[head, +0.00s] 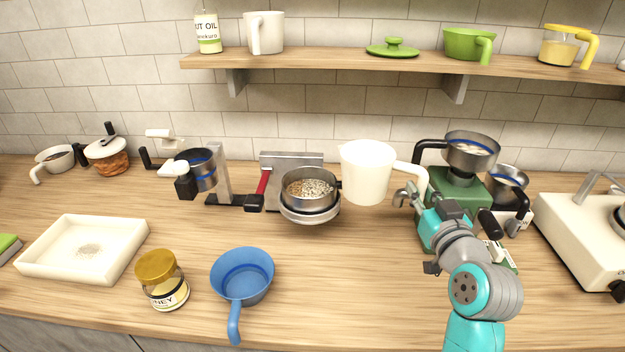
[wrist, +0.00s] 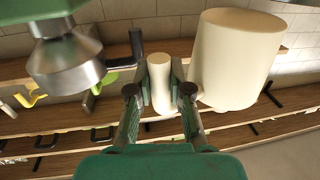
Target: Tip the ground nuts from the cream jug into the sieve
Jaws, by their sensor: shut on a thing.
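The cream jug (head: 366,172) is held up above the counter, close to upright; its inside is hidden. My gripper (head: 411,193) is shut on the jug's handle from the right. In the wrist view the jug (wrist: 232,60) is large at the right, and its handle sits between the fingers of my gripper (wrist: 160,95). What looks like the sieve is a round metal pan (head: 309,202) in the middle of the counter, left of the jug. Speckled grains (head: 310,188) lie in it. The jug appears apart from it, slightly higher.
A green machine with a metal bowl (head: 470,150) stands right of the jug. A blue pan (head: 242,285), a honey jar (head: 162,282) and a white tray (head: 50,262) are at the front left. A wooden shelf (head: 340,61) runs above. The front middle counter is clear.

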